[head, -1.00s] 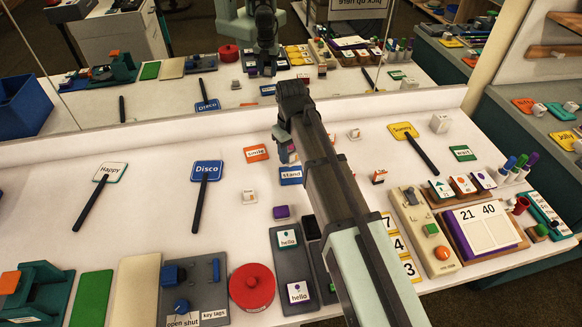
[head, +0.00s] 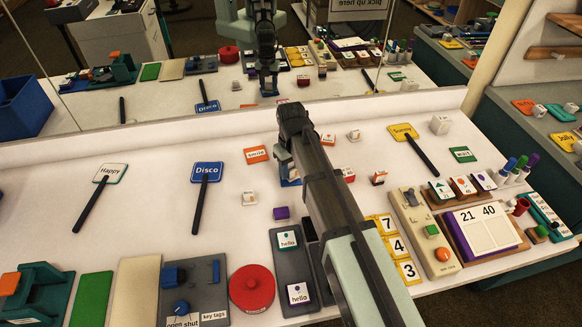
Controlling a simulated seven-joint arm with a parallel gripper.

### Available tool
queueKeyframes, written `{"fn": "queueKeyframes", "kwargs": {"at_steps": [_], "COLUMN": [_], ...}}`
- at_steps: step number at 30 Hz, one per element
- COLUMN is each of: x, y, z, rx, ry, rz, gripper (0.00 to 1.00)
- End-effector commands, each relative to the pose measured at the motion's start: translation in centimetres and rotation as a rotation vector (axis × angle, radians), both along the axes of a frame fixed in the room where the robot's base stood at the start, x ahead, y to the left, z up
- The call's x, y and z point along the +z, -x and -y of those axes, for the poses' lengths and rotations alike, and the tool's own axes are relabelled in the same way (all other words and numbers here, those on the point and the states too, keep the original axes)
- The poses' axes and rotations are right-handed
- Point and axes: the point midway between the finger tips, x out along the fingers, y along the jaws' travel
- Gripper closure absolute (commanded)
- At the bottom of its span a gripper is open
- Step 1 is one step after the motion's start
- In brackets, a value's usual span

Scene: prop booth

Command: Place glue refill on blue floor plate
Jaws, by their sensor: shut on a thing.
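The blue floor plate (head: 291,182) lies flat on the white table, mostly covered by my gripper and arm. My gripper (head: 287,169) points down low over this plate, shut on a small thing. I take that thing to be the glue refill, but the fingers hide most of it. I cannot tell whether it touches the plate.
An orange plate (head: 256,154) lies just left of my gripper. Small blocks stand nearby, including a white one (head: 249,198), a purple one (head: 281,213) and an orange one (head: 379,178). A mirror (head: 170,90) stands behind the table. Open table surrounds the Disco paddle (head: 207,172).

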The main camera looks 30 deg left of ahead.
Motion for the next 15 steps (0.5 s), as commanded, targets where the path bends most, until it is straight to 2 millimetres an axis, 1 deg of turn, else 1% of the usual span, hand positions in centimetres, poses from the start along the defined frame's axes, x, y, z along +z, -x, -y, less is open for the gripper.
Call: {"fn": "queueKeyframes", "kwargs": {"at_steps": [1, 9, 15], "x": [-0.10, -0.06, -0.05], "y": [0.00, 0.00, 0.00], "z": [0.00, 0.00, 0.00], "rx": [0.000, 0.000, 0.000], "ry": [0.000, 0.000, 0.000], "rz": [0.000, 0.000, 0.000], "gripper": [0.53, 0.29, 0.29]}}
